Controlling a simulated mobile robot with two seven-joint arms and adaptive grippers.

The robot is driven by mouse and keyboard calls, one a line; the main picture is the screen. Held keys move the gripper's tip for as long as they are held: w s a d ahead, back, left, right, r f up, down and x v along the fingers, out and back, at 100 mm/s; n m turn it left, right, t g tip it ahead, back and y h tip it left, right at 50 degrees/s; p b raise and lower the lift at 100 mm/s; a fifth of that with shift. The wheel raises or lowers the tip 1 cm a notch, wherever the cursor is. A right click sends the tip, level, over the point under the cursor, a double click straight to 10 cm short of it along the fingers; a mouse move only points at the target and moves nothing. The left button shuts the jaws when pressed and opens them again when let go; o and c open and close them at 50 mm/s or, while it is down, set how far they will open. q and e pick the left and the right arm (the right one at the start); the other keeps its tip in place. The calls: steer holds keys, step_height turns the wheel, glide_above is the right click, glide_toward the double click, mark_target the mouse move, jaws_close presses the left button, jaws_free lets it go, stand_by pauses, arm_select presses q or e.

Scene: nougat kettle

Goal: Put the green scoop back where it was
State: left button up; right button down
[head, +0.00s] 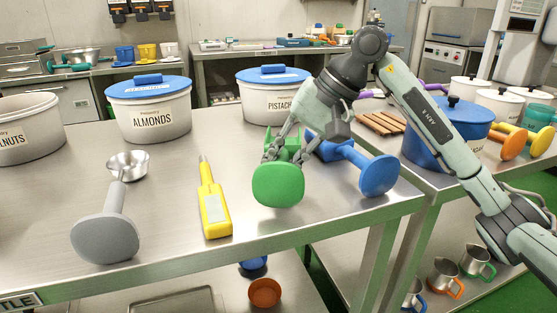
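The green scoop (279,186) is near the front middle of the steel table, its round green end facing me and more green showing behind it between the fingers. My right gripper (284,158) comes down from above with a finger on each side of the green part and looks shut on it. My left gripper is not in view.
A blue scoop (377,175) lies close right of the green one. A yellow tool (213,205) and a grey scoop (105,237) lie left. Tubs of almonds (149,122) and pistachios (258,107) stand behind. A blue lidded pot (465,132) stands on the right table.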

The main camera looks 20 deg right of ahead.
steer(key=shift+f, duration=0.2)
steer(key=shift+f+b, duration=0.6)
steer(key=shift+b, duration=0.1)
steer(key=c, duration=1.3)
jaws_free()
